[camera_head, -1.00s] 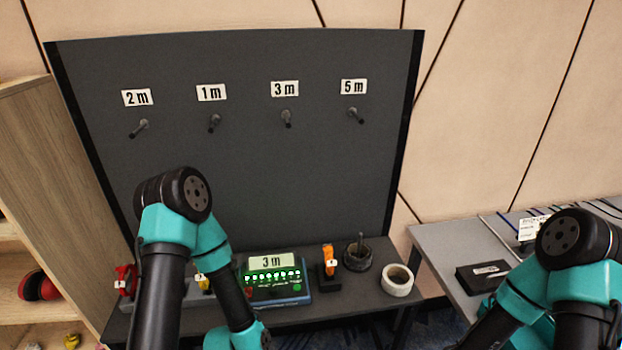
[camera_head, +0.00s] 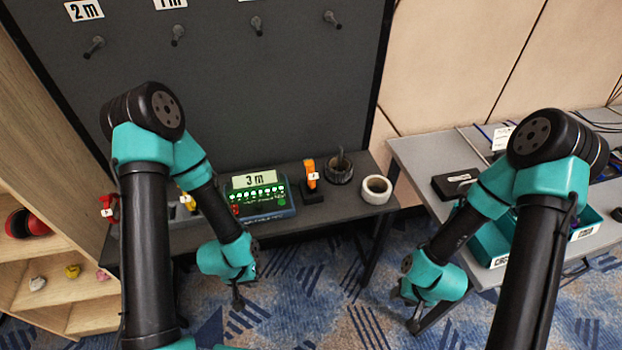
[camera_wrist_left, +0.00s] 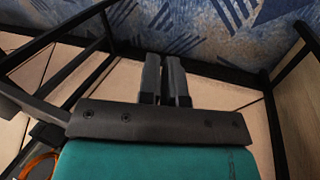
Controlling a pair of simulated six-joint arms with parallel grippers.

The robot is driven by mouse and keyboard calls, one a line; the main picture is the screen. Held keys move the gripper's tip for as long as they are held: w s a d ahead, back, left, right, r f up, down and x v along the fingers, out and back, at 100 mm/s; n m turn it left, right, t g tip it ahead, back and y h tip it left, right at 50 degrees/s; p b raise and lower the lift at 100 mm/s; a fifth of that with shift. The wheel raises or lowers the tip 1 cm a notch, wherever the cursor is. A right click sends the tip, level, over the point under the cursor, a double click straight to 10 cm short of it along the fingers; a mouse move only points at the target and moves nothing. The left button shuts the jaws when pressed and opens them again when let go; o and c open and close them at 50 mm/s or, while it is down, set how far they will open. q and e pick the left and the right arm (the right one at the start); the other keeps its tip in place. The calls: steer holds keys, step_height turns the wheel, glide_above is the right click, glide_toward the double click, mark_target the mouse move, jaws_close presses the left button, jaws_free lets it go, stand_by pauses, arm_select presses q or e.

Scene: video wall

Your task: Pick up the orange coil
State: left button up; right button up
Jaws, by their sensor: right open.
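The orange coil (camera_head: 309,172) stands in a small black holder on the dark bench, with a white tag on its front. My left gripper (camera_head: 238,297) hangs below and in front of the bench, apart from the coil. In the left wrist view its two grey fingers (camera_wrist_left: 164,78) are close together with a narrow gap and nothing seen between them. My right gripper (camera_head: 413,325) is small in view, low over the carpet and right of the bench; it is open and away from the coil.
A tester box (camera_head: 262,197) showing "3 m" is left of the coil. A red coil (camera_head: 108,208) and a partly hidden yellow one (camera_head: 187,201) are further left. Labelled pegs (camera_head: 256,26) line the panel.

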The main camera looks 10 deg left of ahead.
arm_select(q)
steer(key=o, duration=0.9)
steer(key=shift+c, duration=0.2)
steer(key=shift+w, duration=0.1)
steer(key=shift+n+g, duration=0.3)
steer(key=shift+n, duration=0.2)
steer(key=w+d+r, duration=0.4)
steer(key=w, duration=0.2)
steer(key=w+d+r, duration=0.4)
steer(key=w+d, duration=0.1)
steer(key=w, duration=0.1)
steer(key=w+d+r, duration=0.4)
steer(key=w+r, duration=0.1)
steer(key=w, duration=0.1)
steer(key=shift+w+d+r, duration=0.1)
steer(key=shift+w+d, duration=0.1)
steer(key=shift+w, duration=0.15)
step_height(320, 180, up, 12)
steer(key=y, duration=0.2)
glide_above(312, 175)
steer(key=shift+f, duration=0.2)
steer(key=w+r+n+y, duration=0.1)
steer(key=w+r, duration=0.2)
steer(key=r, duration=0.7)
steer(key=shift+w+a+y, duration=0.35)
steer(key=shift+a+y, duration=0.05)
